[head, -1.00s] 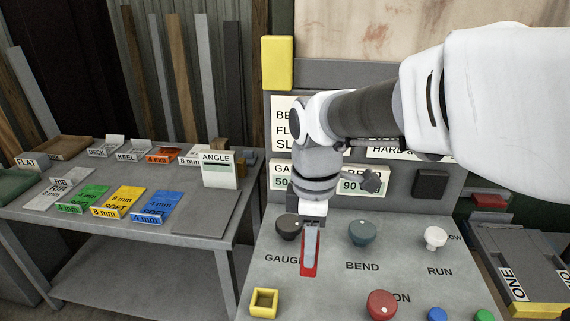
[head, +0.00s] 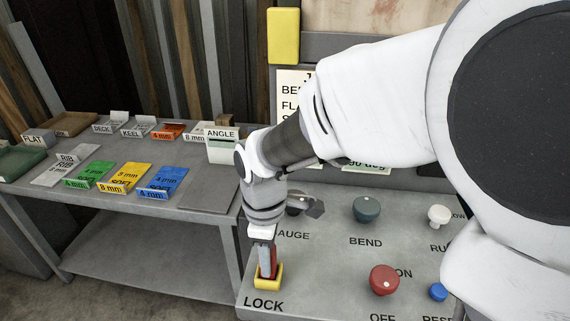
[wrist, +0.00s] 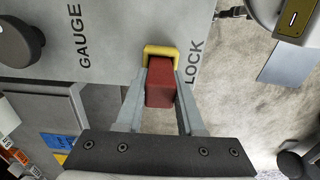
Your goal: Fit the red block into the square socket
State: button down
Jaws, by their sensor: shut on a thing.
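The red block (wrist: 160,90) is held upright between the two fingers of my gripper (head: 267,268), which is shut on it. In the head view only slivers of red show between the fingers. The square socket is a yellow frame (head: 259,284) on the sloping panel, by the word LOCK; it also shows in the wrist view (wrist: 163,48). The block's lower end is right at the socket's opening. I cannot tell whether it is above the rim or inside, as the fingers and block hide the opening.
The grey panel (head: 330,270) carries a red knob (head: 384,280), a teal knob (head: 367,209), a white knob (head: 439,215) and a blue button (head: 438,291), all right of my gripper. A table (head: 205,197) with coloured plates stands to the left.

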jog(key=shift+f, duration=0.1)
jog(key=c, duration=0.5)
grip_release()
notch_tip(320, 180, up, 12)
jog(key=shift+f+p, duration=0.1)
jog(key=shift+p, duration=0.4)
jog(key=shift+d+r, duration=0.15)
jog(key=shift+r, duration=0.1)
jog(key=s+d+m+t, duration=0.2)
jog(key=d+m, duration=0.3)
jog(key=d, duration=0.1)
jog(key=s+d+r+m+t, duration=0.1)
jog(key=s+d+m, duration=0.2)
jog(key=d+m, duration=0.3)
jog(key=s+d+r+m+t, duration=0.1)
jog(key=s+d+m+t, duration=0.1)
jog(key=d+m, duration=0.4)
jog(key=shift+s+d+t, duration=0.3)
jog(key=shift+s+d, duration=0.3)
jog(key=shift+d, duration=0.3)
